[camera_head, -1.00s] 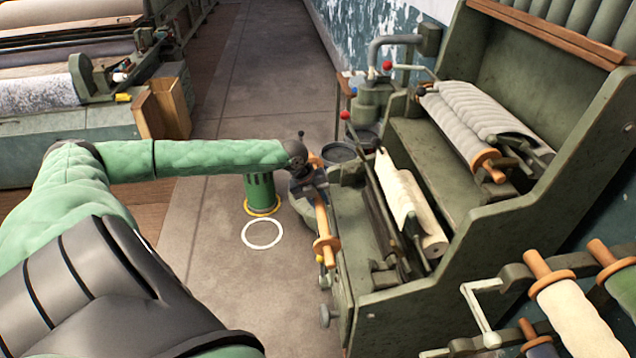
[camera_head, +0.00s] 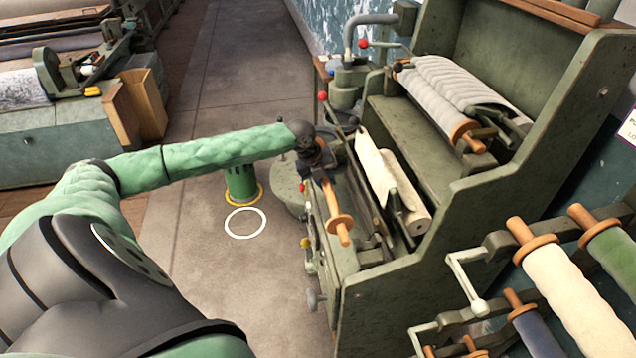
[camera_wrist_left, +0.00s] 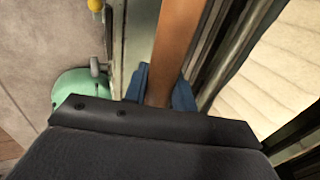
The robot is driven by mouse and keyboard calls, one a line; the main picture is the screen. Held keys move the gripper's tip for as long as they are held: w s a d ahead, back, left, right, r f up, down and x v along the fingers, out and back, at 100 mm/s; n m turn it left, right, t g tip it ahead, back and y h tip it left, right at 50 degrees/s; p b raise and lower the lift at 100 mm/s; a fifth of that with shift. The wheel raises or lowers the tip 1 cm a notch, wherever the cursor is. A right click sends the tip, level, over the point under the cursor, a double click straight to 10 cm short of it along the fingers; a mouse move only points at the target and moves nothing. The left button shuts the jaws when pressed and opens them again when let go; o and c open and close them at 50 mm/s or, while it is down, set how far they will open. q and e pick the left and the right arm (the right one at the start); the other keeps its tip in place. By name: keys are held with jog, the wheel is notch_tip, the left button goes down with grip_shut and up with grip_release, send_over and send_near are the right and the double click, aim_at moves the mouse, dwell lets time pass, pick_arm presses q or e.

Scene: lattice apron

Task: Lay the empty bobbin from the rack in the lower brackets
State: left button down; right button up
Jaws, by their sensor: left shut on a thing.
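My left gripper (camera_head: 318,166) is shut on the empty bobbin (camera_head: 333,205), a bare orange-brown wooden shaft with a round flange near its near end. The bobbin points toward me over the front edge of the green machine (camera_head: 385,290), apart from the cream roll (camera_head: 388,180). In the left wrist view the bobbin's shaft (camera_wrist_left: 178,40) runs up from between the blue finger pads (camera_wrist_left: 180,93). I cannot clearly tell the lower brackets apart from the machine's front parts. My right gripper is not in view.
A fleece-covered upper roller (camera_head: 450,95) lies higher in the machine. A rack (camera_head: 500,243) with several bobbins stands at lower right. Red-knobbed levers (camera_head: 322,97) rise at the machine's far end.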

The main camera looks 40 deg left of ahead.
pick_arm(q)
jog(key=w+d, duration=0.4)
jog(key=w, duration=0.1)
jog(key=shift+w+d+f, duration=0.2)
jog(key=shift+d+f, duration=0.05)
jog(key=shift+f, duration=0.15)
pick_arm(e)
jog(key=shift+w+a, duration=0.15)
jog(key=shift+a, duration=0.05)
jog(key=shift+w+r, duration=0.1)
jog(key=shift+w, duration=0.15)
pick_arm(q)
jog(key=shift+r, duration=0.1)
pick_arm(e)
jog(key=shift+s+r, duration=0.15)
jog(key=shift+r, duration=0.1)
pick_arm(q)
jog(key=shift+f+b, duration=0.3)
jog(key=shift+f, duration=1.1)
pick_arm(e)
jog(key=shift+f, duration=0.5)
pick_arm(q)
jog(key=shift+f, duration=0.6)
dwell(1.0)
jog(key=c, duration=1.1)
grip_release()
jog(key=shift+o, duration=0.2)
